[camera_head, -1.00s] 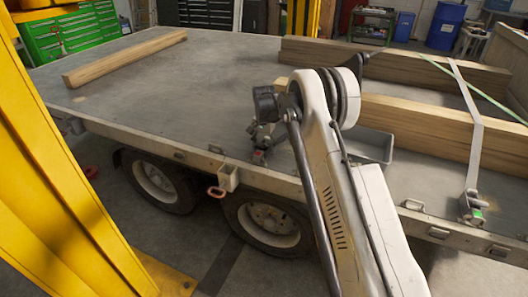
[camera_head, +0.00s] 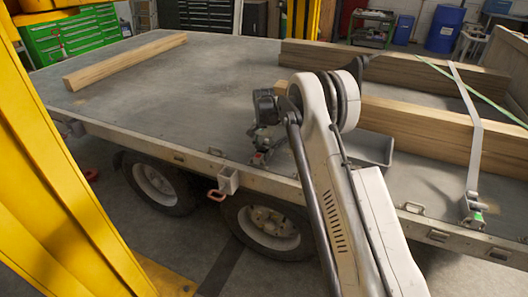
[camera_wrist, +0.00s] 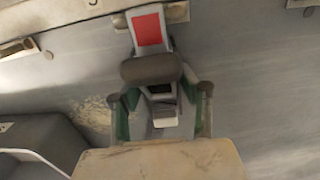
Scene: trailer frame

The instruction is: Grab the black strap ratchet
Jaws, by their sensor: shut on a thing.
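The strap ratchet (camera_wrist: 151,30), with a red label and a dark rounded handle bar, is at the top middle of the wrist view. In the head view it shows as a small red and dark patch (camera_head: 257,158) at the trailer bed's near edge. My gripper (camera_wrist: 160,108) is around its lower part, with a finger on each side, and is shut on it. The gripper also shows in the head view (camera_head: 264,142), low over the edge. The contact between fingers and ratchet is partly hidden.
A second ratchet (camera_head: 474,211) with a green label and a grey strap (camera_head: 478,140) over wooden beams (camera_head: 425,129) is at the right. A grey tray (camera_head: 374,151) lies behind my arm. A loose beam (camera_head: 125,60) lies at the left; the bed (camera_head: 190,95) between is clear.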

